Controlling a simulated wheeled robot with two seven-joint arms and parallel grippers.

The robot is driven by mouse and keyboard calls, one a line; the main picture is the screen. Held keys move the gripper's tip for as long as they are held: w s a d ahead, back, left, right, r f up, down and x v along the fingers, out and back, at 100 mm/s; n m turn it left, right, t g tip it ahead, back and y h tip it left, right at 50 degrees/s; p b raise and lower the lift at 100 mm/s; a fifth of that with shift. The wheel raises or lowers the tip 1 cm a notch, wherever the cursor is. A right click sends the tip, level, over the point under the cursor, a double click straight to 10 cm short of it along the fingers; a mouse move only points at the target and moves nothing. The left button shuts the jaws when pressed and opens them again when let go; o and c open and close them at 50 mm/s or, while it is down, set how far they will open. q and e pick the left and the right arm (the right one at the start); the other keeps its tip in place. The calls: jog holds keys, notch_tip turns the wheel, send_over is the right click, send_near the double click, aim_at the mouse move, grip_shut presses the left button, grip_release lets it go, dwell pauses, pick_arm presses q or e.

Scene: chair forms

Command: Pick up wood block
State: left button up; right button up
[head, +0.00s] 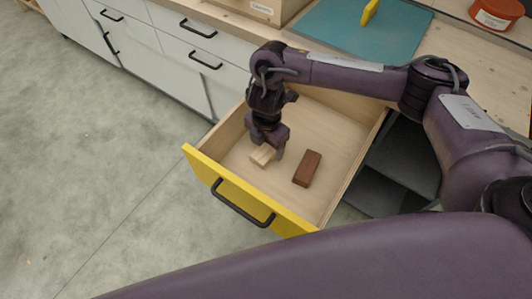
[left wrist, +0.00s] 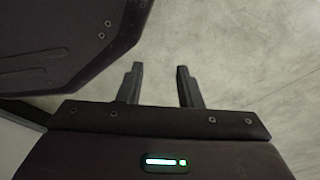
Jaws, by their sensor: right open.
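A light wood block (head: 262,156) lies on the floor of an open drawer (head: 244,163) in the head view. My right gripper (head: 267,148) points down into the drawer, directly over this block. Its jaws are open, and its fingers partly hide the block; I cannot tell whether they touch it. A dark reddish-brown block (head: 307,168) lies to the right, apart from the gripper. In the left wrist view my left gripper (left wrist: 160,84) is open and empty, with bare grey floor beyond its fingers.
The drawer's yellow front (head: 250,200) with its dark handle (head: 241,204) faces the open floor. Above is a wooden worktop with a teal mat (head: 360,30), a yellow object (head: 369,12) and a red-orange container (head: 496,12). Grey cabinets (head: 180,45) stand left.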

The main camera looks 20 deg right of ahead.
jog(key=shift+f, duration=0.95)
pick_arm(q)
jog(key=shift+w+d+r, duration=0.1)
jog(key=shift+w+r, duration=0.1)
jog(key=shift+w, duration=0.45)
pick_arm(e)
jog(key=shift+c, duration=0.3)
jog(key=c, duration=1)
